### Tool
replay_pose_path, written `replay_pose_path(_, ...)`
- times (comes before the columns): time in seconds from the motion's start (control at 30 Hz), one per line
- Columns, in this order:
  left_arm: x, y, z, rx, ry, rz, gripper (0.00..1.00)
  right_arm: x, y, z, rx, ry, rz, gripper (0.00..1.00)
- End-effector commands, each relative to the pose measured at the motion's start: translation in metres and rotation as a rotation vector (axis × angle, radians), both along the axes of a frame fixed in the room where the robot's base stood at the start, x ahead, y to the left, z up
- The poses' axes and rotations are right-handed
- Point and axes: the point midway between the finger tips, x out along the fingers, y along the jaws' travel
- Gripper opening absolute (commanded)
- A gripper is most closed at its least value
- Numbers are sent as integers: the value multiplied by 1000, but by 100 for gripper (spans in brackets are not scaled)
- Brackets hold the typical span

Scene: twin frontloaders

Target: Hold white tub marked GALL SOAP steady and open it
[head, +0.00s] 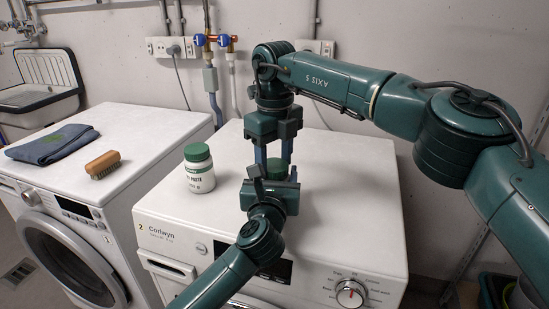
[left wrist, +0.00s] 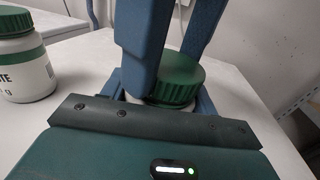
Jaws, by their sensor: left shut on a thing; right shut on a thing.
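A tub with a ribbed green lid (head: 277,169) stands on the right-hand washer, mostly hidden behind my grippers. Its lid also shows in the left wrist view (left wrist: 182,82). Its body is almost wholly hidden and its marking cannot be read. My left gripper (head: 272,187) comes in low from the front and is shut on the tub's body. My right gripper (head: 274,162) points straight down from above and is shut on the lid, with one blue finger in front of it and one behind. The lid sits on the tub as far as I can see.
A second white tub with a green lid, marked PASTE (head: 199,174), stands close by on the left. The left-hand washer (head: 150,120) holds a folded blue cloth (head: 52,144) and a wooden brush (head: 103,164). The right part of the right-hand washer top (head: 350,190) is clear.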

Motion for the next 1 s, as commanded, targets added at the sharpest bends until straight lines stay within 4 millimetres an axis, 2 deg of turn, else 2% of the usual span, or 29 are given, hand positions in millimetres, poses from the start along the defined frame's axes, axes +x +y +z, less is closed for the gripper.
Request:
replay_pose_path(0.27,1,1,0,0,-1,3,0,0,-1,0,-1,1,8,24)
replay_pose_path(0.3,1,1,1,0,-1,3,0,0,-1,0,-1,1,7,53)
replay_pose_path(0.53,0,1,0,0,-1,2,0,-1,1,0,1,4,8,72)
replay_pose_path(1.0,0,-1,0,0,-1,-2,0,-3,5,1,4,7,17,73)
